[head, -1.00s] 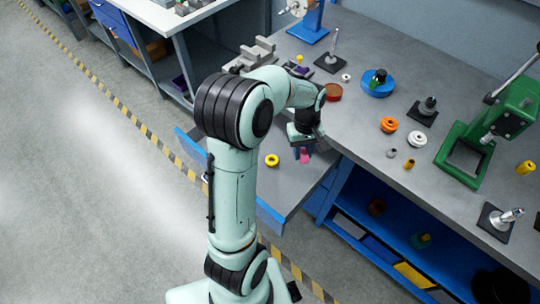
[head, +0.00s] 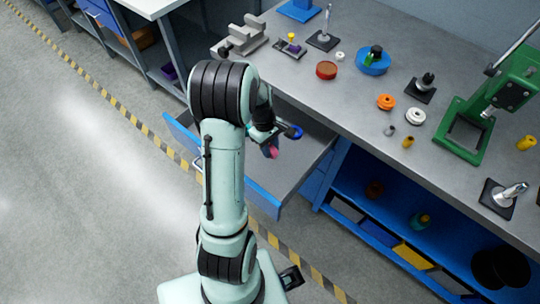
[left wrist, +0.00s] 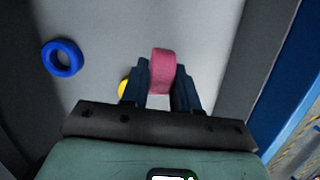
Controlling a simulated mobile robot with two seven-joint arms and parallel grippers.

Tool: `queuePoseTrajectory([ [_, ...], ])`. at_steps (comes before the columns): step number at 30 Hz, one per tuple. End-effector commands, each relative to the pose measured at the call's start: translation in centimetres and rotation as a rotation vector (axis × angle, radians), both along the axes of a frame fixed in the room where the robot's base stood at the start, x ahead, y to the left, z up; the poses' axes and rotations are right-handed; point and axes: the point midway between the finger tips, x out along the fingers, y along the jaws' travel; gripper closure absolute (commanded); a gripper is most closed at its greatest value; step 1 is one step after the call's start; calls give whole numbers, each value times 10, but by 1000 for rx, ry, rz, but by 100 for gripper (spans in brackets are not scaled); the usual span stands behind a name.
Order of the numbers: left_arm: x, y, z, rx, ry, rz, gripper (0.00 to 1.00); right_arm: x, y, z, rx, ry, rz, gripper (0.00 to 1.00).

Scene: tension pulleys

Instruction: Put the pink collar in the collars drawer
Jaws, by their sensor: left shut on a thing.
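The pink collar (left wrist: 162,70) is pinched upright between the two dark fingers of my left gripper (left wrist: 160,85). In the head view the pink collar (head: 272,151) shows just below my left gripper (head: 266,140), over the open drawer (head: 300,170). The drawer has a grey floor and blue front. Inside it lies a blue ring (left wrist: 62,57), which also shows in the head view (head: 295,131). A yellow ring (left wrist: 124,88) is partly hidden behind a finger. I cannot tell whether the collar touches the drawer floor. My right gripper is out of view.
The grey bench (head: 340,100) is behind the drawer. It holds an orange ring (head: 386,102), a white pulley (head: 415,116), a blue round tray (head: 373,62), a red disc (head: 326,70) and a green press (head: 470,130). Bins stand on the blue shelf below.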

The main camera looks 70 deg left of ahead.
Motion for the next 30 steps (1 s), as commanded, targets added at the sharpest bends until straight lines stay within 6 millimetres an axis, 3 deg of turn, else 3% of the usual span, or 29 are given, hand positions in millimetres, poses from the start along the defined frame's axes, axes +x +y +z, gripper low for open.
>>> queuePoseTrajectory([
  [7, 0, 0, -19, -1, 0, -2, 100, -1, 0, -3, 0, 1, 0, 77],
  [14, 0, 0, -52, -2, 1, -1, 100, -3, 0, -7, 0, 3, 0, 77],
  [25, 0, 0, -56, 1, -1, -2, 100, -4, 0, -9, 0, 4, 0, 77],
  [26, 0, 0, -56, 1, -1, -2, 64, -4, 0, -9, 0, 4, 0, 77],
  [27, 0, 0, -55, 1, -1, -2, 51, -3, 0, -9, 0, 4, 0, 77],
  [28, 0, 0, -55, 1, -1, -2, 45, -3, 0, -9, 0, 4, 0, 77],
  [30, 0, 0, -55, 1, -1, -2, 45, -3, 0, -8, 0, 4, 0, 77],
])
